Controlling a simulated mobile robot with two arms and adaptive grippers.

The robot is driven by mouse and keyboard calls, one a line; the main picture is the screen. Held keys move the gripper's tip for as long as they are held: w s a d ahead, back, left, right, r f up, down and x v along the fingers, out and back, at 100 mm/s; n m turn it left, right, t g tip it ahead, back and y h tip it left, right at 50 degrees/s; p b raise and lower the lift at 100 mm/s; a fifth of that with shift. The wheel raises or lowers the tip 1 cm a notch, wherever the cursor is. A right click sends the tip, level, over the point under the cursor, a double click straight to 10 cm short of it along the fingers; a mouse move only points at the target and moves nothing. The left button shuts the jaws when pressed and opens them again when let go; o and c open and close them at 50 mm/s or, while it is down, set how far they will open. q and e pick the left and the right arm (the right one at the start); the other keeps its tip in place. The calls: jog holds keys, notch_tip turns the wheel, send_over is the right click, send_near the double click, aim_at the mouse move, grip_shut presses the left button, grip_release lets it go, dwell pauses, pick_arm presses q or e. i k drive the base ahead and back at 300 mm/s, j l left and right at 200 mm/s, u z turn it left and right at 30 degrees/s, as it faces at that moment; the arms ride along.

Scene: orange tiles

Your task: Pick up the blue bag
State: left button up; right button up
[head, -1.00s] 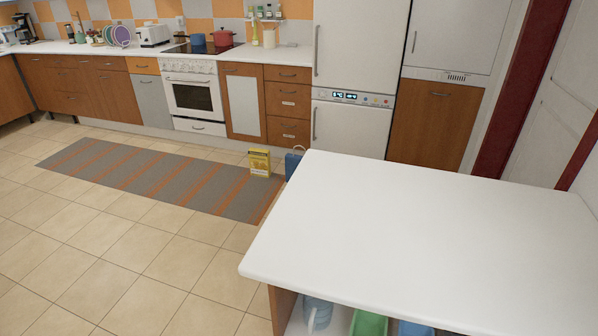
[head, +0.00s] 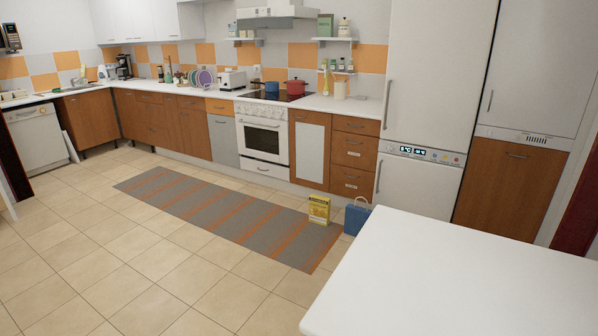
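The blue bag (head: 356,219) stands upright on the tiled floor in the head view, right of centre, with its pale handle loop on top. It is in front of the wooden drawers and the fridge. The far corner of the white table comes close to its lower right in the picture. A yellow box stands just left of it. Neither of my grippers is in view.
The white table (head: 470,280) fills the lower right. The yellow box (head: 319,209) stands at the end of the striped rug (head: 225,215). The fridge (head: 420,190) and drawers (head: 352,158) stand behind the bag. The tiled floor (head: 130,265) at left is clear.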

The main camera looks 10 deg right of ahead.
aim_at(356, 217)
jog(key=i+j+u, duration=0.35)
jog(key=i+j, duration=0.15)
jog(key=i+j+u, duration=0.4)
jog(key=i+j, duration=0.15)
jog(key=i+j+z, duration=0.1)
jog(key=i+z, duration=0.2)
jog(key=i+j+z, duration=0.3)
jog(key=i, duration=0.25)
jog(key=i+l+z, duration=0.2)
jog(key=i+z, duration=1.1)
jog(key=i, duration=0.75)
jog(key=i+z, duration=0.1)
jog(key=i, duration=0.8)
